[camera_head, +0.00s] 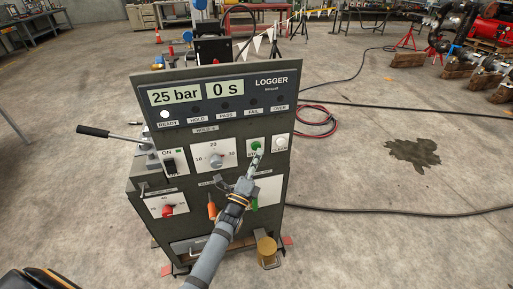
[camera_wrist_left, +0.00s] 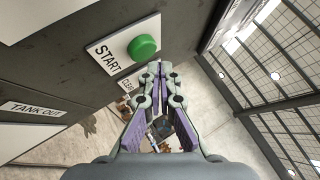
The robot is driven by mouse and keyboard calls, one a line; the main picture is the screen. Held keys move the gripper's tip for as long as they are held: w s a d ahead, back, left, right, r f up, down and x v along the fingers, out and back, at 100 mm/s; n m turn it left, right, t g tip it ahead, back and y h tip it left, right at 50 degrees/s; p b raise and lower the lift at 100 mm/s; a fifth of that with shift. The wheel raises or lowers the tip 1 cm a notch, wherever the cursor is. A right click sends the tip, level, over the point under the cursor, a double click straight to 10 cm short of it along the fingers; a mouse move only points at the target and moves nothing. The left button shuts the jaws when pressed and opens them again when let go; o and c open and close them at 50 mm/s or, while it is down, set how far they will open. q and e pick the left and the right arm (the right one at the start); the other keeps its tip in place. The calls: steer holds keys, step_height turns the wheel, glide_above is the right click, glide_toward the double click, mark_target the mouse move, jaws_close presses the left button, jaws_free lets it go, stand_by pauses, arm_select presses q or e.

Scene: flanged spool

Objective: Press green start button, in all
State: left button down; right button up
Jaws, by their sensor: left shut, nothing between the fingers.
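The green start button (camera_head: 256,145) sits on a white plate on the front of the dark logger cabinet (camera_head: 183,135). In the left wrist view the round green button (camera_wrist_left: 143,47) stands out from its plate marked START. My left gripper (camera_head: 254,162) is shut and empty, with its tips just below the button in the head view. In the left wrist view the closed fingertips (camera_wrist_left: 161,68) are beside the button, close to it; I cannot tell whether they touch it. My right gripper is not in view.
A white CLEAR button (camera_head: 280,143) is right of the start button. The displays (camera_head: 191,92) read 25 bar and 0 s, and the READY lamp (camera_head: 165,114) is lit. A dial (camera_head: 215,160), a switch (camera_head: 170,166) and a red knob (camera_head: 167,210) are left of my gripper.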

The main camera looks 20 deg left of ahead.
arm_select(q)
steer(key=shift+w+a+b, duration=0.25)
steer(key=shift+w+b, duration=0.05)
steer(key=shift+w, duration=0.05)
steer(key=shift+w+a+b, duration=0.25)
steer(key=shift+w+b, duration=0.1)
steer(key=shift+w, duration=0.05)
stand_by(0.8)
stand_by(0.4)
steer(key=shift+s+d+p, duration=0.35)
steer(key=shift+s+d, duration=0.15)
steer(key=shift+s, duration=0.3)
steer(key=s+d+p, duration=0.1)
steer(key=s, duration=0.1)
steer(key=s+d+p, duration=0.1)
steer(key=s, duration=0.1)
steer(key=shift+d, duration=0.4)
